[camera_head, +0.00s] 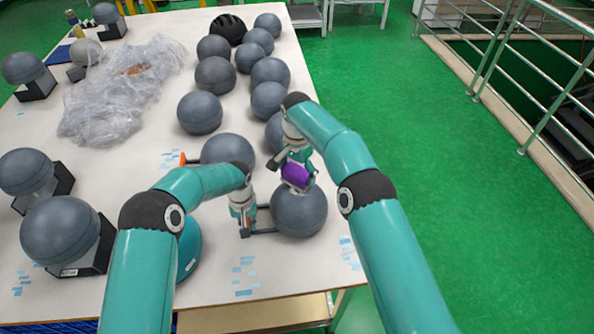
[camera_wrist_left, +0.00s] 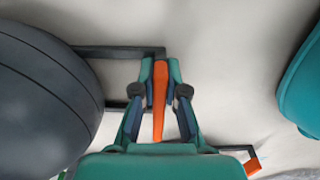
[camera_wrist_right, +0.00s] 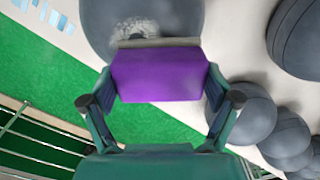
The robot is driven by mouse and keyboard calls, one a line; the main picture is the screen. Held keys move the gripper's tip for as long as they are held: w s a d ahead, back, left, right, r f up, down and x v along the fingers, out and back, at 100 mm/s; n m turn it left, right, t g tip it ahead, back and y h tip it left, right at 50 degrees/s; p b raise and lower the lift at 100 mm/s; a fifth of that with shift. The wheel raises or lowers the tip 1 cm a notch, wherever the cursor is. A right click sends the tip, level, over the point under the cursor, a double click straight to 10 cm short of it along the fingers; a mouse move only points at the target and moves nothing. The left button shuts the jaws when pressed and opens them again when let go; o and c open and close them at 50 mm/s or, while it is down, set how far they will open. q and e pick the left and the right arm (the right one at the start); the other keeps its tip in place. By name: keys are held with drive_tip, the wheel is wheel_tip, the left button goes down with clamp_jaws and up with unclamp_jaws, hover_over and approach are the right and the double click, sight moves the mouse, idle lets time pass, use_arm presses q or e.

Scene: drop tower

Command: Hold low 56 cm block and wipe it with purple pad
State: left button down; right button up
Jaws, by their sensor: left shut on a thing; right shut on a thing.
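The block shows as a dark grey ball (camera_head: 299,213) near the front edge of the table, with a black bar handle on its left. My left gripper (camera_head: 246,228) is shut on the handle's orange grip (camera_wrist_left: 159,95), beside the ball (camera_wrist_left: 38,100). My right gripper (camera_head: 293,163) is shut on the purple pad (camera_head: 296,175) at the top of the ball. The pad (camera_wrist_right: 158,74) fills the space between the fingers in the right wrist view. A pale, whitish patch (camera_wrist_right: 135,30) shows on the ball beside the pad. Whether the pad touches the ball is hard to tell.
Several grey balls (camera_head: 215,75) stand behind on the white table (camera_head: 130,185). Crumpled clear plastic (camera_head: 120,90) lies at back left. Balls on black stands (camera_head: 62,230) line the left. A teal ball (camera_head: 189,248) sits left of my left gripper. Green floor lies right.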

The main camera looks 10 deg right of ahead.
drive_tip(key=shift+s+r, duration=0.15)
drive_tip(key=shift+s, duration=0.65)
drive_tip(key=shift+s+f, duration=0.15)
drive_tip(key=shift+s, duration=1.15)
drive_tip(key=shift+s+f, duration=0.1)
drive_tip(key=shift+s, duration=1.15)
drive_tip(key=shift+w+r, duration=0.1)
drive_tip(key=shift+w, duration=3.25)
drive_tip(key=shift+r, duration=0.1)
drive_tip(key=shift+r, duration=3.45)
drive_tip(key=shift+f, duration=0.1)
drive_tip(key=shift+f, duration=2.6)
